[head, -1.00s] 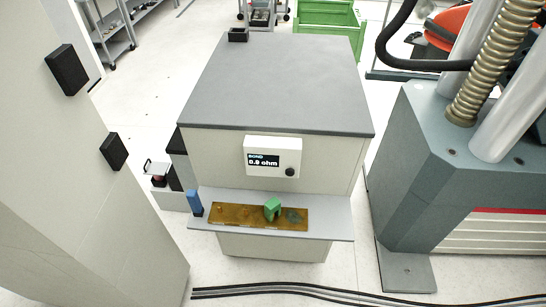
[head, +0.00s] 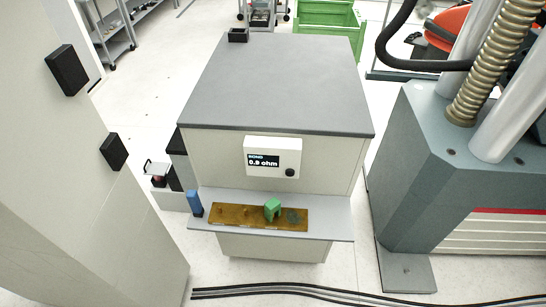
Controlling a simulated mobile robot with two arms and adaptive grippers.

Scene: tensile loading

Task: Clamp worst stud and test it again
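A brass-coloured strip (head: 245,225) lies on the grey shelf (head: 335,219) on the front of the cabinet. Small studs (head: 218,211) stand on its left half, too small to make out well. A green clamp (head: 273,208) sits on the strip right of its middle. A dark round patch (head: 293,217) is to the right of the clamp. A blue block with a dark base (head: 194,202) stands upright at the strip's left end. The white meter (head: 285,150) above the shelf reads about 0.9 ohm. Neither gripper shows.
The cabinet's grey top (head: 280,85) is clear except for a small black box (head: 238,35) at its back left. A large grey machine (head: 430,160) stands at the right. Black cables (head: 320,290) cross the floor in front. Green crates (head: 335,20) are behind.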

